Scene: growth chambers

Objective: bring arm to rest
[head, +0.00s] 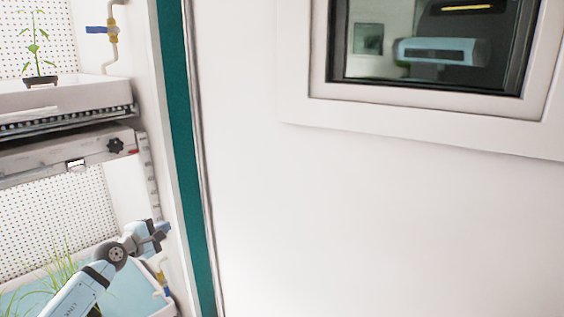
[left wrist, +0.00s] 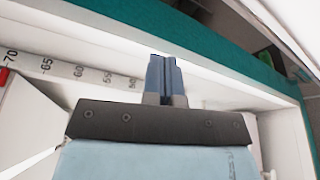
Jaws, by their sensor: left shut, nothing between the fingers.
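My left arm comes in from the lower left of the head view. Its gripper (head: 160,230) is in front of the lower shelf bay, close to the white post and the teal door edge. In the left wrist view the two blue fingers of the left gripper (left wrist: 164,75) are together, with nothing between them. They point toward the white frame beside the teal strip. From these views I cannot tell whether they touch it. My right gripper is in neither view.
A white door (head: 380,220) with a dark window (head: 430,45) fills the right side. The teal edge (head: 185,150) runs beside the chamber. A potted seedling (head: 38,55) stands on the upper shelf (head: 60,97). Grass-like plants (head: 58,272) grow below. A blue-handled valve (head: 100,30) is on the wall.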

